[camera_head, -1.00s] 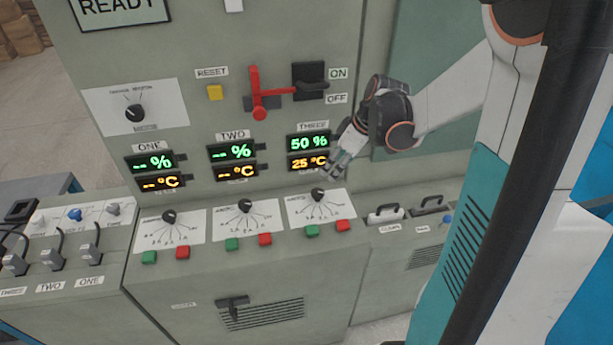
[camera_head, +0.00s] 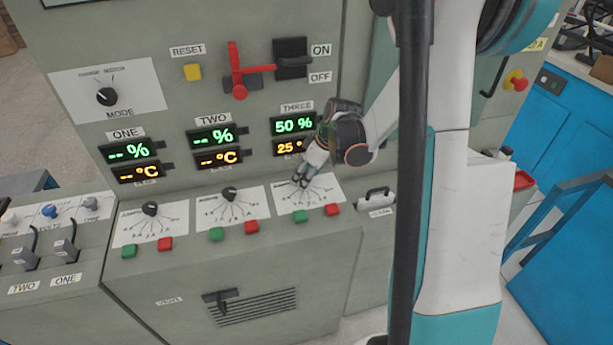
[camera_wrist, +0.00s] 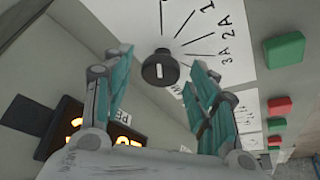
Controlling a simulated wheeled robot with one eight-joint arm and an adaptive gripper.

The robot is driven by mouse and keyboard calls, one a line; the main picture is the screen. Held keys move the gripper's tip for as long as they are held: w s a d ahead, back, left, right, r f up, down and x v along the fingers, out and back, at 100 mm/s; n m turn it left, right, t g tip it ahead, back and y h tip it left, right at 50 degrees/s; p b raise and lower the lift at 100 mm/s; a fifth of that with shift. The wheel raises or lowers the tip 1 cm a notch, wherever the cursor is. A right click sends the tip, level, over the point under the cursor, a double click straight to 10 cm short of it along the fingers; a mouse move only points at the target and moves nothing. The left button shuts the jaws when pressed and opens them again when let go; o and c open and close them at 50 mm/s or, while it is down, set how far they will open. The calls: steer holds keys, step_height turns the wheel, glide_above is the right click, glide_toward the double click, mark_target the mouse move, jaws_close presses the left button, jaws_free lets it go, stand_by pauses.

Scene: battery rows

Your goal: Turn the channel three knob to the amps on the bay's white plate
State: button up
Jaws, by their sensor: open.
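The channel three knob (camera_wrist: 160,69) is black and round with a pale mark. It sits on a white dial plate with printed lines and amp marks such as 1A, 2A and 3A (camera_wrist: 228,40). In the head view its dial plate (camera_head: 325,195) is below the THREE display, and my gripper hides the knob there. My gripper (camera_wrist: 165,75) is open, its teal fingers on either side of the knob in the wrist view; I see no contact. In the head view my gripper (camera_head: 300,180) is over the upper part of that plate. The bay's white plate with amps is not clearly in view.
Green (camera_head: 301,216) and red (camera_head: 332,210) buttons sit just below the dial. The THREE display (camera_head: 294,124) reads 50 %. A red lever (camera_head: 238,75) and black ON/OFF switch (camera_head: 291,60) are above. Dials ONE (camera_head: 150,209) and TWO (camera_head: 231,194) are to the left.

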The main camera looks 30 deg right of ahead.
steer(key=shift+c, duration=0.3)
steer(key=c, duration=1)
steer(key=m, duration=0.2)
steer(key=m+h, duration=0.1)
steer(key=m, duration=0.1)
steer(key=shift+a+t+h, duration=0.2)
steer(key=shift+t+h, duration=0.1)
steer(key=m+h, duration=0.1)
steer(key=m, duration=0.1)
steer(key=m+h, duration=0.1)
steer(key=m, duration=0.2)
steer(key=shift+a+b, duration=0.15)
steer(key=shift+b, duration=0.2)
steer(key=m, duration=0.2)
steer(key=m+h, duration=0.1)
steer(key=m, duration=0.1)
steer(key=shift+m+g+h, duration=0.3)
steer(key=shift+m+g, duration=0.1)
steer(key=shift+w+a+m+g+h, duration=0.1)
steer(key=shift+m+g+h, duration=0.45)
steer(key=shift+m, duration=1.35)
